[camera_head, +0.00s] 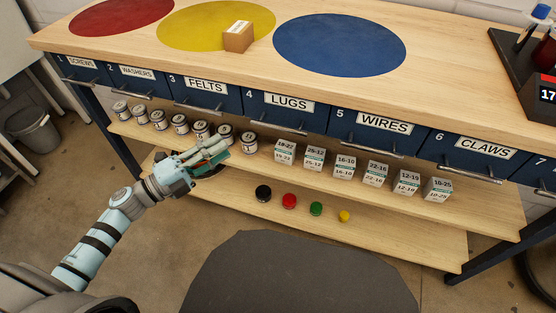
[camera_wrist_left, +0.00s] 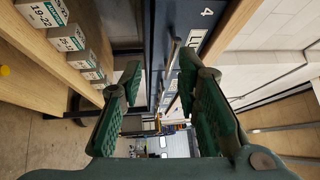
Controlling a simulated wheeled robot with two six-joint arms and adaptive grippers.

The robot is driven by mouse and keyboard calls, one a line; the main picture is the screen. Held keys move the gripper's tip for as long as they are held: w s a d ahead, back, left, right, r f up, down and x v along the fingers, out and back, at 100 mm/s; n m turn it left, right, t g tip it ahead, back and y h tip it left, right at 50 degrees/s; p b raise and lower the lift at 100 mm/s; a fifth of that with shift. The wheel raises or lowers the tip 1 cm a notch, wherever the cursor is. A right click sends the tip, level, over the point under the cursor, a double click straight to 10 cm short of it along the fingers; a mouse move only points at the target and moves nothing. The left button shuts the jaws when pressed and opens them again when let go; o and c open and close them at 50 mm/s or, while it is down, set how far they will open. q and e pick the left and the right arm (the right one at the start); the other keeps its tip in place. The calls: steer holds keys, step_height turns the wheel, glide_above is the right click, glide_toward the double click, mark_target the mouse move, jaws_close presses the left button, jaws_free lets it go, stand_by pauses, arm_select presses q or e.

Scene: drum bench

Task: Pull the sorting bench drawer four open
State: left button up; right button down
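Drawer four (camera_head: 262,105), blue with a "4" and a LUGS label (camera_head: 287,102), is in the bench front, its face in line with its neighbours. Its silver bar handle (camera_head: 275,128) runs along the lower front. My left gripper (camera_head: 216,152) is below and left of that handle, near the cans on the upper shelf. In the left wrist view, the green fingers of my left gripper (camera_wrist_left: 160,95) are apart with nothing between them. The handle (camera_wrist_left: 169,65) shows ahead, beyond the fingertips, beside the "4" mark. My right gripper is not in view.
Several cans (camera_head: 158,120) and small white boxes (camera_head: 345,167) stand on the upper shelf under the drawers. Coloured caps (camera_head: 289,201) lie on the lower shelf. A small carton (camera_head: 237,38) sits on the bench top (camera_head: 440,50). A dark seat (camera_head: 300,280) is in front.

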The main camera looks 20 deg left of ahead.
mark_target(280, 129)
arm_select(q)
steer(key=w+d+r+m, duration=0.1)
steer(key=w+d, duration=0.1)
steer(key=d, duration=0.2)
steer(key=w+d+r+m+g+h, duration=0.1)
steer(key=w+d, duration=0.2)
steer(key=d, duration=0.1)
steer(key=w+d+r+m+h, duration=0.1)
steer(key=w+d, duration=0.1)
steer(key=d, duration=0.3)
steer(key=shift+w+d+r+g, duration=0.1)
steer(key=shift+w+r+g, duration=0.2)
steer(key=shift+r+g, duration=0.1)
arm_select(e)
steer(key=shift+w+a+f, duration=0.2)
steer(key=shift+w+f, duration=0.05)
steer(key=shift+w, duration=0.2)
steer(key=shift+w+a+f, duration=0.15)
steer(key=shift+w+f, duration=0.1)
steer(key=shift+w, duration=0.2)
arm_select(q)
jaws_close()
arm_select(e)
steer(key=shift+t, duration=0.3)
